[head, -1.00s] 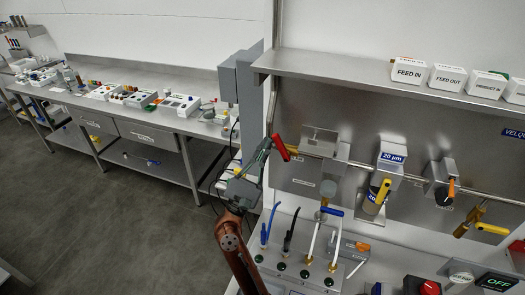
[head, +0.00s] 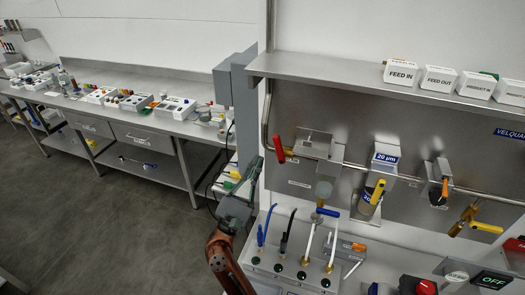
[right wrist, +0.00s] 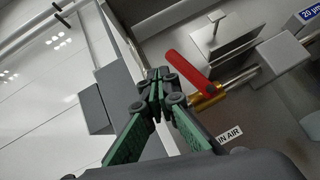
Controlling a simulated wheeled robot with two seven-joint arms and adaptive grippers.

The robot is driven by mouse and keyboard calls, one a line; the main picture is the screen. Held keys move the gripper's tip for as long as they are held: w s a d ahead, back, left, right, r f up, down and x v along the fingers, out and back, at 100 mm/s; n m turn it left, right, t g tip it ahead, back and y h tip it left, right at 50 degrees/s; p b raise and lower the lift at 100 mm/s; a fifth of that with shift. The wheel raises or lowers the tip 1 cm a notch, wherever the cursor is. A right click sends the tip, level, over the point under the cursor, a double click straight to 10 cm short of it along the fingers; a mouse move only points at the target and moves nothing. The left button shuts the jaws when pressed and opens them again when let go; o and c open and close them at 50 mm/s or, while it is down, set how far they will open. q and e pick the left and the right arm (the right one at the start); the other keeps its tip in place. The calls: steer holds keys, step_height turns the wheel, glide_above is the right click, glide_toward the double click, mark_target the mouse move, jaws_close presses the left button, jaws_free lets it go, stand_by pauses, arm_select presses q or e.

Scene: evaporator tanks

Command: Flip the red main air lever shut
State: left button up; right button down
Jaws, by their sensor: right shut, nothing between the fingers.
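The red main air lever (head: 279,149) is at the left end of the pipe on the steel back panel. It stands roughly crosswise to the pipe. In the right wrist view the red lever (right wrist: 187,70) slants from upper left down to its brass valve body (right wrist: 207,98). A label below it, partly hidden, ends in "IN AIR". My right gripper (head: 257,163) is shut and empty, just left of the lever, with a small gap. Its closed fingertips (right wrist: 158,76) show left of the lever in the right wrist view. My left gripper is not in view.
A grey box on a post (head: 236,85) stands close behind my right gripper. A shelf (head: 350,78) juts out above the lever. Blue, black and white hoses (head: 287,235) rise below it. Open floor lies to the left.

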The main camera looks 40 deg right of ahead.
steer(key=v, duration=0.6)
steer(key=shift+a+f, duration=0.15)
steer(key=shift+f, duration=0.1)
steer(key=shift+s, duration=0.15)
